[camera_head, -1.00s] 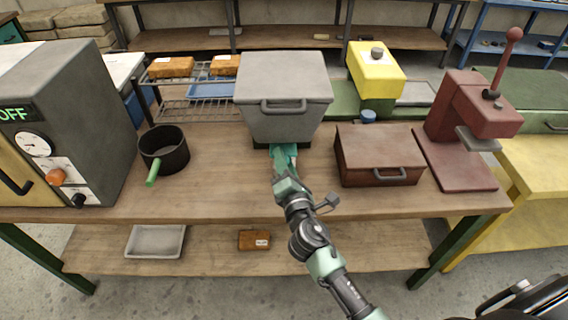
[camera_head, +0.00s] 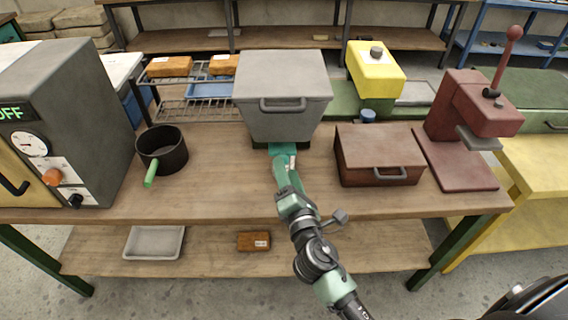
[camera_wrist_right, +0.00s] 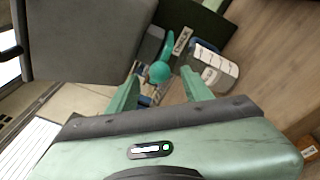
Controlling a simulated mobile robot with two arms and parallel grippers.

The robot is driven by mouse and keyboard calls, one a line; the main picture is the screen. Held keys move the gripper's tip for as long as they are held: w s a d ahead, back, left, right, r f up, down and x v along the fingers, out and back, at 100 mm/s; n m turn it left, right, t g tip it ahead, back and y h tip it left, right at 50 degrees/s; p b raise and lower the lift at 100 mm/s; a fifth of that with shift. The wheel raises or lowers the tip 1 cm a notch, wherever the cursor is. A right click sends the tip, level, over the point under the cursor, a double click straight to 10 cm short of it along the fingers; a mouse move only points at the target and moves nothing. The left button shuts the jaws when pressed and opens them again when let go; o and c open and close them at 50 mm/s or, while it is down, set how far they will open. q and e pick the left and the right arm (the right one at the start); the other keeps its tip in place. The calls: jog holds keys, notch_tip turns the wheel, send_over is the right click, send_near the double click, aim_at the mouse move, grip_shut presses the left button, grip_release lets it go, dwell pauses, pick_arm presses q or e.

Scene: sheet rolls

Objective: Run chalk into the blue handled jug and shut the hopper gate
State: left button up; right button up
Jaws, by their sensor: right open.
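The grey hopper (camera_head: 283,92) stands at the back of the wooden bench. In the right wrist view its underside carries a small label (camera_wrist_right: 182,40) and a teal lever with a round knob (camera_wrist_right: 160,72). A clear jug (camera_wrist_right: 218,70) with pale, whitish content or marking and a bit of blue at its rim is beside the knob; I cannot tell how full it is. The head view mostly hides it behind my arm. My right gripper (camera_head: 284,150) is at the hopper's base. Its fingers (camera_wrist_right: 160,76) are apart, with the knob between or just beyond them. My left gripper is out of view.
A black pot (camera_head: 162,146) with a green handle stands left of the hopper, beside a grey oven (camera_head: 75,110) reading OFF. A brown lidded box (camera_head: 376,150) and a red press (camera_head: 468,115) stand to the right. The bench front left of my arm is clear.

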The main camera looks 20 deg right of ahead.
jog(key=s, duration=0.3)
jog(key=shift+a, duration=0.1)
dwell(2.9)
jog(key=c, duration=0.4)
jog(key=shift+s+n, duration=0.4)
jog(key=c, duration=0.5)
jog(key=s+n+p, duration=0.1)
jog(key=s+n, duration=0.2)
jog(key=s+n+g+p, duration=0.1)
jog(key=s+n, duration=0.2)
jog(key=s+a+n+p, duration=0.1)
jog(key=s+n, duration=0.2)
jog(key=shift+s+r, duration=0.15)
jog(key=shift+r, duration=0.15)
grip_shut()
jog(key=w+d+n+p, duration=0.1)
jog(key=w+p, duration=0.4)
jog(key=w, duration=0.8)
jog(key=shift+w+f, duration=0.15)
jog(key=shift+f, duration=0.15)
